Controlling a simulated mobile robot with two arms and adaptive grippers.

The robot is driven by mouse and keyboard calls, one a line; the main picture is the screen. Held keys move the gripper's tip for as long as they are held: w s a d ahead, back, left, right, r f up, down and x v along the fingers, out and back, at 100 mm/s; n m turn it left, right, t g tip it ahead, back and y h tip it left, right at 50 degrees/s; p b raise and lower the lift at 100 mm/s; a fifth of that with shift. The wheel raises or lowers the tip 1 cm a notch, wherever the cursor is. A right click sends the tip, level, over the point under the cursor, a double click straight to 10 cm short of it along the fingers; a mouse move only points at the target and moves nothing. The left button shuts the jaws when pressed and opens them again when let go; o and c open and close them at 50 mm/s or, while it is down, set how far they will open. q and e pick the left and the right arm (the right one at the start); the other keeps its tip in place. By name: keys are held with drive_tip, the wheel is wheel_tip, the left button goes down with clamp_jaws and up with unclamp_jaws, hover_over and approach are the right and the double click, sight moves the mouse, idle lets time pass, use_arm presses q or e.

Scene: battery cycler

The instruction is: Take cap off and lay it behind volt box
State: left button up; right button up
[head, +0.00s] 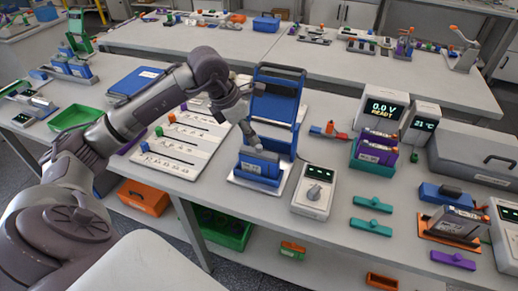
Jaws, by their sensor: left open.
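My left gripper (250,136) is open, with its fingers pointing down just above a blue block (259,164) on a white plate. I cannot tell whether the fingers touch the block or a cap on it. A blue open-lidded frame (278,100) stands right behind the block. The volt box (384,111), a grey unit reading "0.0 V READY", stands to the right, with a purple and green holder (374,153) in front of it. Loose bar-shaped pieces that look like caps lie at the right: teal (372,203), teal (371,228), purple (453,260) and blue (445,195). My right gripper is not in view.
A box showing 21°C (420,122) and a grey case (474,154) are beside the volt box. An orange tray (430,236) sits at the right. A second table (340,63) stands behind.

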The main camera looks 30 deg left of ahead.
sight(258, 146)
use_arm(q)
drive_tip(key=p+x, duration=0.2)
drive_tip(key=x, duration=0.3)
drive_tip(key=shift+w+d+f+p, duration=0.15)
drive_tip(key=shift+d+f+p, duration=0.05)
drive_tip(key=shift+d+p, duration=0.1)
drive_tip(key=shift+f, duration=0.35)
clamp_jaws()
